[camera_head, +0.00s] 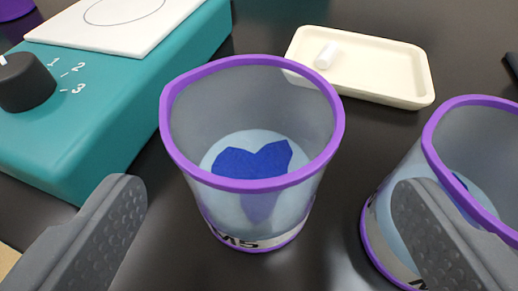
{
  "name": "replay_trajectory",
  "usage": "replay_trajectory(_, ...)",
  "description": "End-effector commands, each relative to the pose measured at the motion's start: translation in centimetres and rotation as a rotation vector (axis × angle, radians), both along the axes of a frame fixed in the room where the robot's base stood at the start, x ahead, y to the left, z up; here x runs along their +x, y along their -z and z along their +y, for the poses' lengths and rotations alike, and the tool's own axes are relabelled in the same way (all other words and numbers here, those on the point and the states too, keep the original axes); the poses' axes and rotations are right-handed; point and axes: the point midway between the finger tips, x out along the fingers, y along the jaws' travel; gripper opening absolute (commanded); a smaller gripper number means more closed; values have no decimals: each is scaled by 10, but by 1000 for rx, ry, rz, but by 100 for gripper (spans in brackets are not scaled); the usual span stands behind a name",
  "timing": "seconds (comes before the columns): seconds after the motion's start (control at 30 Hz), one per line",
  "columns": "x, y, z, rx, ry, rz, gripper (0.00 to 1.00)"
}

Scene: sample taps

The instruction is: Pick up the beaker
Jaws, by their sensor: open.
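A clear beaker with a purple rim (252,185) stands upright in the middle of the view. A dark blue shape shows inside it near the bottom, and part of a label shows low on its front. My gripper (268,215) is open, with one grey finger to the left of this beaker and the other to its right, both apart from it in the picture. A second purple-rimmed beaker (410,190) stands at the right, partly hidden behind my right finger and cut off by the frame edge.
A teal device (140,95) with a black knob (25,82) and a white top plate (120,22) stands at the left.

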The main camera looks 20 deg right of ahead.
Motion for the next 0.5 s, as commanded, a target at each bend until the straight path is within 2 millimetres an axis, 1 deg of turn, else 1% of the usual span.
replay_trajectory(0.17, 8, 4, -2, 1, 1, 0, 84)
replay_trajectory(0.4, 36, 19, -6, 4, 1, 2, 84)
replay_trajectory(0.5, 44, 23, -9, 1, 1, 3, 84)
